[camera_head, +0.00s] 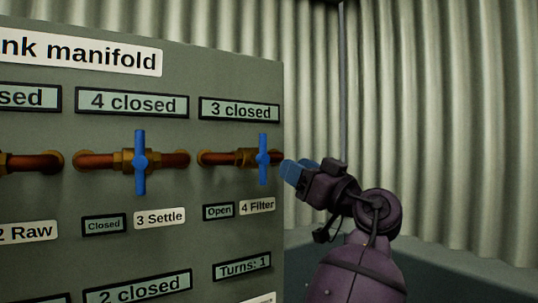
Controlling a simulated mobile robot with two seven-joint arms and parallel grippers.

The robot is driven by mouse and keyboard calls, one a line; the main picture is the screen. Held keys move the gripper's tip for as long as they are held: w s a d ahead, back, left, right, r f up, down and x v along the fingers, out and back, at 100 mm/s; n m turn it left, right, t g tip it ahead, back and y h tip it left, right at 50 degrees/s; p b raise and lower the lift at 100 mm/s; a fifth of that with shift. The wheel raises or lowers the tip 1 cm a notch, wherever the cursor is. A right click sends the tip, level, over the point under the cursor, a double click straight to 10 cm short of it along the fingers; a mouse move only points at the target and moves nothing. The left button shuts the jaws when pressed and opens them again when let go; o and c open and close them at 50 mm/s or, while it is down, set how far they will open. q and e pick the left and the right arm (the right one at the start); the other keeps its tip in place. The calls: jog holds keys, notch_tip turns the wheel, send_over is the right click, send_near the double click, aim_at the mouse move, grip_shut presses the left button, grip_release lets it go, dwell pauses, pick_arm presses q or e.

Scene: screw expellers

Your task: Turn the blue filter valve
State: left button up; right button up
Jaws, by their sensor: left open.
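The blue filter valve handle (263,145) stands upright on a copper pipe with a brass fitting at the right edge of the grey panel. The label "4 Filter" (257,206) sits below it, beside a small sign (218,212) reading "Open". The sign above (239,111) reads "3 closed". A sign lower down (241,266) reads "Turns: 1". Whether a fingertip touches the handle I cannot tell.
A second blue valve handle (140,176), labelled "3 Settle", stands upright to the left, with a "Closed" sign below. The "tank manifold" panel (205,70) ends just right of the filter valve. A corrugated wall (440,110) stands behind, with open room between.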

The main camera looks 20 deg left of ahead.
aim_at(263, 149)
pick_arm(q)
jog(key=shift+x, duration=5.1)
pick_arm(e)
jog(key=shift+s+d+f, duration=0.1)
jog(key=shift+s+f, duration=0.2)
jog(key=shift+s, duration=0.2)
jog(key=shift+w, duration=0.1)
